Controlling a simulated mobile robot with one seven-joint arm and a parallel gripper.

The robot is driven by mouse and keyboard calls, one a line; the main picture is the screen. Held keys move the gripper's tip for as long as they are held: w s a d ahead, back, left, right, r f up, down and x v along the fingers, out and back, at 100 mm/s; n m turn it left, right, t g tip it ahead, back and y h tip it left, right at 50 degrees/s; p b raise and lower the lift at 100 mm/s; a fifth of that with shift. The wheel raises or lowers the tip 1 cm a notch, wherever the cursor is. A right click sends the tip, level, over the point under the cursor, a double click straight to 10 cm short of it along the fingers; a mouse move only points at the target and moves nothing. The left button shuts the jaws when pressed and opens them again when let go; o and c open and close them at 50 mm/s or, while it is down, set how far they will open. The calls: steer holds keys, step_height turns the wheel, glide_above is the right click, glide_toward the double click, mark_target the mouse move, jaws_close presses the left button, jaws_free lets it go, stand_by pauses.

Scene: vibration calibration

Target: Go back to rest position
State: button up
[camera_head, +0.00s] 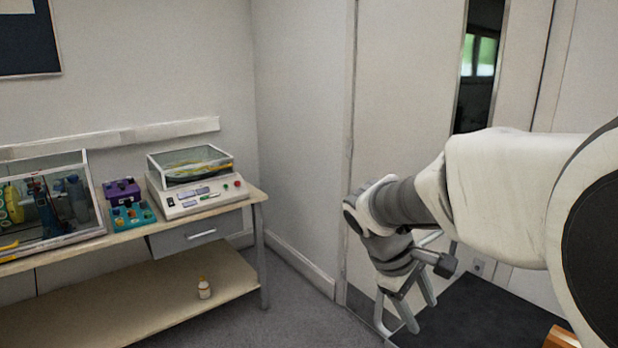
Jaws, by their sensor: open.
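My gripper (405,312) hangs at the right, below my white and dark grey arm. It points downward with its fingers apart. Nothing shows between the fingers. It is well to the right of the wooden bench and apart from it. Behind and to the right of it is a dark flat surface.
The wooden bench (118,262) stands at the left with a drawer (198,234) and a lower shelf. On it are a control device with a clear case (192,204), a purple box (121,190), a teal box (133,215) and a glass case (88,236). A dark surface (475,315) lies at the lower right.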

steer(key=s+a+r+m+t+y+p, duration=0.2)
steer(key=s+r+m, duration=0.2)
steer(key=s, duration=0.3)
steer(key=s+a+r+m+t+y+p, duration=0.2)
steer(key=s+r+m+y, duration=0.1)
steer(key=s, duration=0.5)
steer(key=shift+s+a+r+m, duration=0.3)
steer(key=shift+r+m, duration=0.2)
steer(key=shift+r, duration=0.35)
